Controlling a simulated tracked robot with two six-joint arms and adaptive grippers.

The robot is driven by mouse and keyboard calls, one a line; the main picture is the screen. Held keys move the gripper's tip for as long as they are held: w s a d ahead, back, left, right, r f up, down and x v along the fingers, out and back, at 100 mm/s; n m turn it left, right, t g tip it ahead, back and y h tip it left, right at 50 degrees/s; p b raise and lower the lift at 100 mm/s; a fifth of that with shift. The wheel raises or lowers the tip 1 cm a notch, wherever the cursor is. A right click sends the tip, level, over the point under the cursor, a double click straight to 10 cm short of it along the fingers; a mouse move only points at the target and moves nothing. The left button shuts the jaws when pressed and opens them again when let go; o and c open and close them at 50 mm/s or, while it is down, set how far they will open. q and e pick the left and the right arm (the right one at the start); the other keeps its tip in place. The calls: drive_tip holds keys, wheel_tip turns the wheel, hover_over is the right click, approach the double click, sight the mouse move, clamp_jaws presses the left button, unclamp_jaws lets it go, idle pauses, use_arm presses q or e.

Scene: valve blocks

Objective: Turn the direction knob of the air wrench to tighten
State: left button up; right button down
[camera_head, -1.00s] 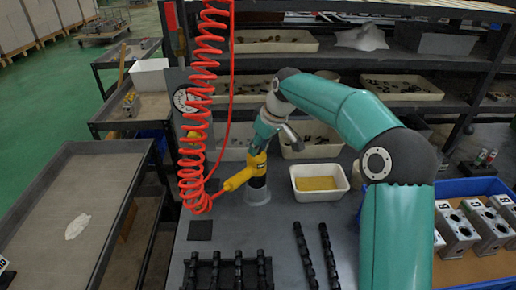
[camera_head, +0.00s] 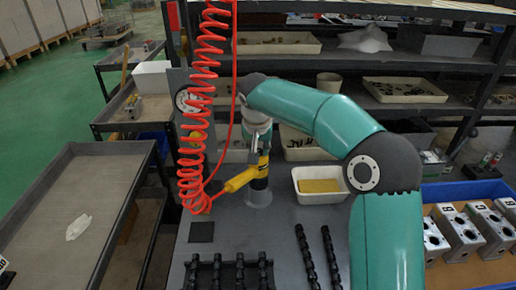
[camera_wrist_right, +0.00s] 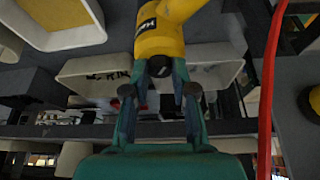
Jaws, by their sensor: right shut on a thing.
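The yellow and black air wrench (camera_head: 243,179) stands upright on a light round holder (camera_head: 259,197) on the grey table, its handle pointing left towards the red hose. In the right wrist view its yellow body (camera_wrist_right: 168,32) is at the top, with a dark end piece (camera_wrist_right: 162,68) that looks like the direction knob. My right gripper (camera_head: 262,145) comes down on the wrench's top end. Its fingers (camera_wrist_right: 160,74) are shut on either side of that end piece. The knob's markings and setting are hidden. My left gripper is not in view.
A coiled red hose (camera_head: 196,110) hangs just left of the wrench. A white tray (camera_head: 320,198) with a yellow inside stands to its right. Black shafts (camera_head: 230,274) lie at the front. Valve blocks (camera_head: 460,238) sit in a blue crate at right. Shelves stand behind.

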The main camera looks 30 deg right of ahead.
drive_tip(key=shift+w+a+m, duration=0.1)
drive_tip(key=shift+m, duration=0.6)
drive_tip(key=c, duration=0.9)
unclamp_jaws()
drive_tip(key=shift+c, duration=0.2)
drive_tip(key=v, duration=1.2)
drive_tip(key=shift+w+a, duration=0.2)
drive_tip(key=shift+w, duration=0.05)
drive_tip(key=shift+f+g, duration=0.1)
drive_tip(key=shift+g, duration=0.2)
